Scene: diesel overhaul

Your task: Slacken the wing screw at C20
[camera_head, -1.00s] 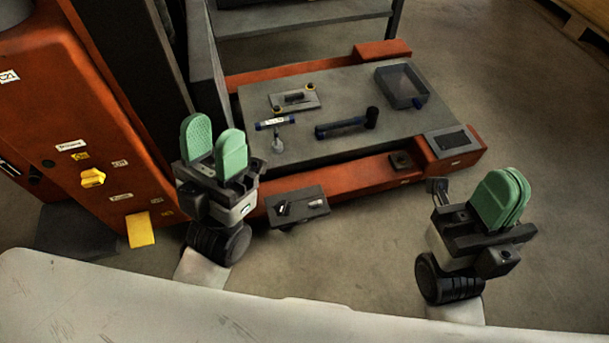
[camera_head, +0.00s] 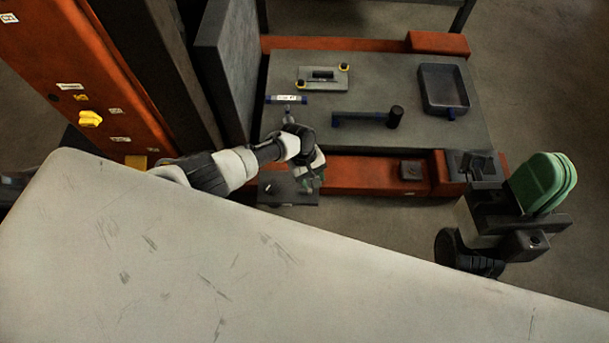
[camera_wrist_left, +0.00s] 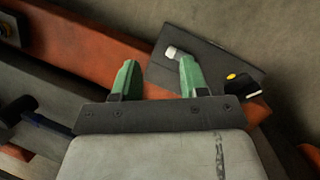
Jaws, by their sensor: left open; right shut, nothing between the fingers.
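A yellow winged knob (camera_head: 90,118) is on the orange cabinet face (camera_head: 105,100) at the far left of the head view. The labels around it are too small to read, so I cannot tell whether it is C20. My left gripper (camera_head: 310,183) is open and points down over a small dark plate (camera_head: 272,190), well right of the knob. In the left wrist view its green fingers (camera_wrist_left: 157,75) are apart with nothing held. The plate (camera_wrist_left: 215,62) there carries a white-tipped piece (camera_wrist_left: 174,53) and a black piece with a yellow dot (camera_wrist_left: 241,83). My right gripper (camera_head: 541,183) is shut and empty at the right.
A grey platform (camera_head: 385,75) on an orange frame (camera_head: 375,178) carries a plate with a handle (camera_head: 323,77), a blue-and-white bar (camera_head: 287,99), a dark hammer-like tool (camera_head: 370,118) and a grey tray (camera_head: 443,88). A tall dark panel (camera_head: 226,70) stands between cabinet and platform. Floor at right is clear.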

